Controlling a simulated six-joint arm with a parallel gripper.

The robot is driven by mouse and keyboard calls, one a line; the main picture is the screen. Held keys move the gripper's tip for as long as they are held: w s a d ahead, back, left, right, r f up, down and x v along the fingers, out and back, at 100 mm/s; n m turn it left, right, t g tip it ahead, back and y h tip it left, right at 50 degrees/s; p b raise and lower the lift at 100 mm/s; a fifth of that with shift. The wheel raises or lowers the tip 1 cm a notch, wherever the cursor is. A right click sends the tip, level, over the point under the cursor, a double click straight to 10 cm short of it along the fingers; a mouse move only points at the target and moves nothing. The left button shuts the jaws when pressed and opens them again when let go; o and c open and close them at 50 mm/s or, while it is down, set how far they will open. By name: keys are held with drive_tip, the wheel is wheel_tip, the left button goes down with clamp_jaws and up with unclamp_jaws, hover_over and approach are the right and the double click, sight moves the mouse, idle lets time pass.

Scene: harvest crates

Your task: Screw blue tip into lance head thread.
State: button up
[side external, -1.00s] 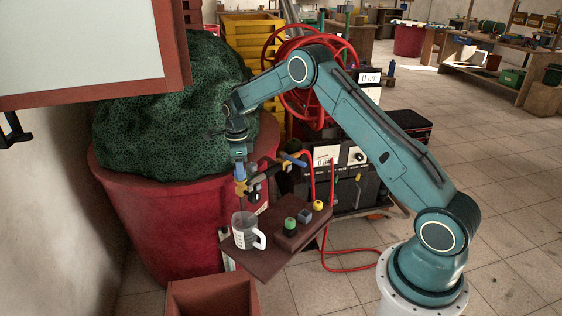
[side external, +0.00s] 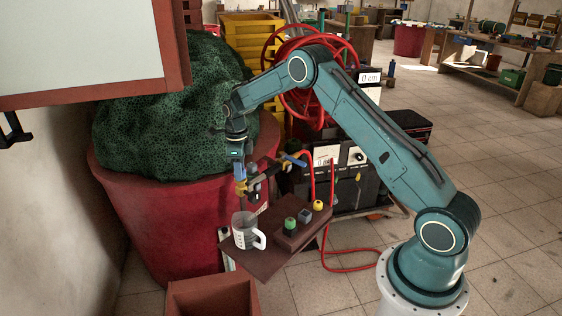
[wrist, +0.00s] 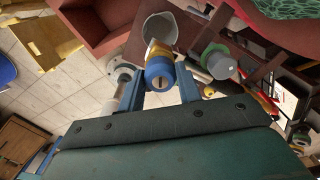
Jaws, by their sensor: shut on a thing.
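My gripper (wrist: 160,88) points down, with its two blue fingers on either side of the blue tip (wrist: 160,73) and shut on it. The tip is a short blue cylinder with a dark slot in its top. Directly under it in the wrist view is a yellow part of the lance head (wrist: 156,49). In the side view my gripper (side external: 238,166) is just above the yellow fitting (side external: 241,188) at the end of the lance assembly. The tip looks lined up with the head, but the thread is hidden and I cannot tell how far it is engaged.
A measuring jug (side external: 245,236) stands below the fitting on a brown shelf (side external: 268,263). A block beside it carries a green tip (side external: 290,223), a grey tip (side external: 305,215) and a yellow tip (side external: 318,205). A red tub (side external: 170,235) is close behind.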

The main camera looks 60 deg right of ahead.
drive_tip(key=o, duration=0.6)
drive_tip(key=shift+c, duration=0.2)
drive_tip(key=shift+n, duration=0.9)
drive_tip(key=shift+n, duration=0.8)
drive_tip(key=shift+n, duration=0.3)
drive_tip(key=shift+n, duration=0.6)
